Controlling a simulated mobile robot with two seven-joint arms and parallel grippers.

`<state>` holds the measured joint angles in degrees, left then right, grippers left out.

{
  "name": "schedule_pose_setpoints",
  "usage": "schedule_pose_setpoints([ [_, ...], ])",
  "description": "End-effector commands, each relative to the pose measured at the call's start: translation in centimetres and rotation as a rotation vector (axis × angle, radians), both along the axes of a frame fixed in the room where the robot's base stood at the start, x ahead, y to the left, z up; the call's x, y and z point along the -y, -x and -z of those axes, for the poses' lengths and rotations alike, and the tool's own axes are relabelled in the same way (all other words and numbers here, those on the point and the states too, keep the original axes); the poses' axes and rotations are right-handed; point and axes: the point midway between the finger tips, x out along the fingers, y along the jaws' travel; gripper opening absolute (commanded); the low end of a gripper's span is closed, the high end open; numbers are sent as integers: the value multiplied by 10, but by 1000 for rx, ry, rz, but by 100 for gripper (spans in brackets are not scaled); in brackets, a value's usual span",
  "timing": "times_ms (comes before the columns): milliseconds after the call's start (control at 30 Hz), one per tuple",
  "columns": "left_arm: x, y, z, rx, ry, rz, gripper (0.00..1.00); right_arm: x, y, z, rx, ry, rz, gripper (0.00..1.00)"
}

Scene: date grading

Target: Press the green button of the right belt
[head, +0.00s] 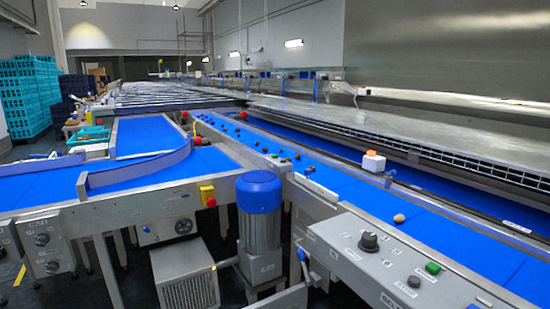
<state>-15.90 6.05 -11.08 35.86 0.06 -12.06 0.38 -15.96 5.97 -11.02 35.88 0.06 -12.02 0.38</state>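The green button (432,268) sits on the sloped top of a grey control box (345,250) at the lower right. On the same box are a large black knob (369,241) and a grey button (414,281), with small labels, one partly reading "BELT" at the bottom edge. The right belt (450,235) is blue and runs from the lower right into the distance beside this box. Nothing covers the green button. Neither of my grippers can be made out in the head view.
A blue-topped motor (259,190) stands left of the control box. A red emergency button (211,202) is on a yellow mount left of it. Another control panel (45,245) is at far left. A white-and-orange box (373,162) stands beside the right belt. Teal crates (25,95) are stacked back left.

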Motion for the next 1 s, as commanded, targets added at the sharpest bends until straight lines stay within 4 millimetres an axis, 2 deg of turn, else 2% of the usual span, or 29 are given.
schedule_pose_setpoints([
  [33, 0, -4, 0, 6, 1, 0, 21, 0, -1, 0, 1, 0, 0, 50],
  [233, 1, -9, -1, 14, 2, 1, 0, 0, -3, 0, 4, -1, -1, 50],
  [1000, 1, -3, 0, 6, 1, 0, 0, 0, -5, 0, 7, 0, -1, 50],
])
